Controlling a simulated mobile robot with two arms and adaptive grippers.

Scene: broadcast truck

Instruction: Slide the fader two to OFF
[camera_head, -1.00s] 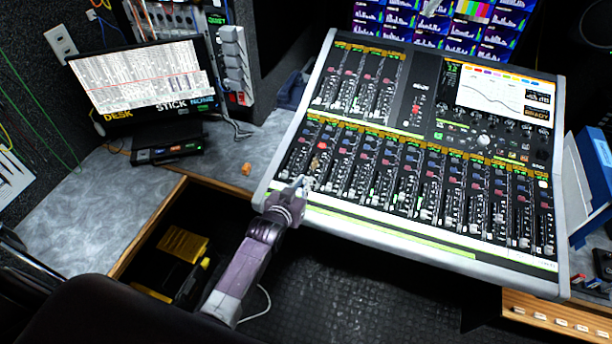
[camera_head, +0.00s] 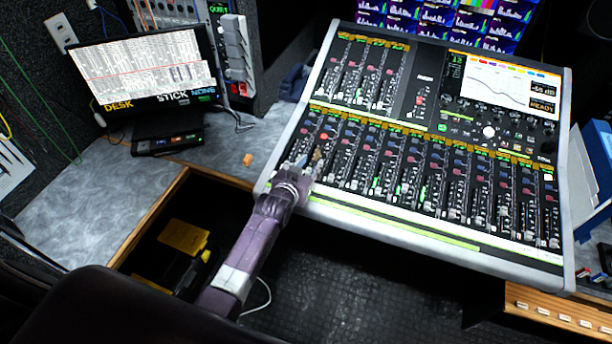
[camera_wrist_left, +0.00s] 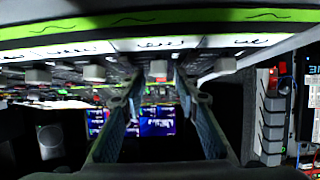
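The mixing console (camera_head: 430,258) fills the right half of the head view, with rows of faders in its lower bank. My left gripper (camera_head: 302,165) is over the console's lower left corner, at the first channels. It hides parts of them. In the left wrist view, my left gripper (camera_wrist_left: 158,86) has its two fingers apart, with nothing held. A pale fader cap, apparently fader two (camera_wrist_left: 158,68), shows between the fingertips. Whether a finger touches it, I cannot tell. Another cap, apparently fader one (camera_wrist_left: 226,66), is to its right. My right gripper is not in view.
More fader caps (camera_wrist_left: 94,72) stand close by in the row. A small orange block (camera_head: 248,159) lies on the grey desk left of the console. An open drawer (camera_head: 150,232) lies below the desk. A laptop-like screen (camera_head: 145,72) stands at the back left.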

